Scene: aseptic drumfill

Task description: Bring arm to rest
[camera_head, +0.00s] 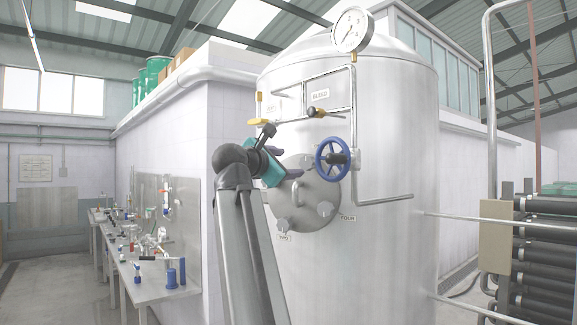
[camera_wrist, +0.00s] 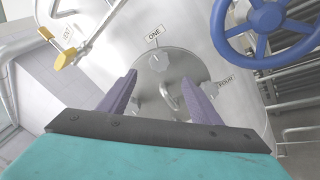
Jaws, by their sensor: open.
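My gripper (camera_head: 290,162) is raised in front of the large steel tank (camera_head: 390,120), near the round hatch plate (camera_head: 312,205) on its front. In the wrist view my gripper (camera_wrist: 172,85) has its two purple-grey fingers spread apart with nothing between them. Beyond them is the hatch plate (camera_wrist: 187,66) with a knob under the label ONE (camera_wrist: 155,34) and another by the label FOUR (camera_wrist: 226,81). I cannot tell whether the fingers touch the plate. My arm reaches up from the bottom of the head view and hides part of the tank's left side.
A blue handwheel (camera_head: 332,159) sits just right of my gripper. Yellow-handled valves (camera_head: 258,121) and thin pipes (camera_head: 355,120) run above and around it. A pressure gauge (camera_head: 352,30) tops the tank. A bench (camera_head: 150,270) with fittings stands left; black rollers (camera_head: 548,250) stand right.

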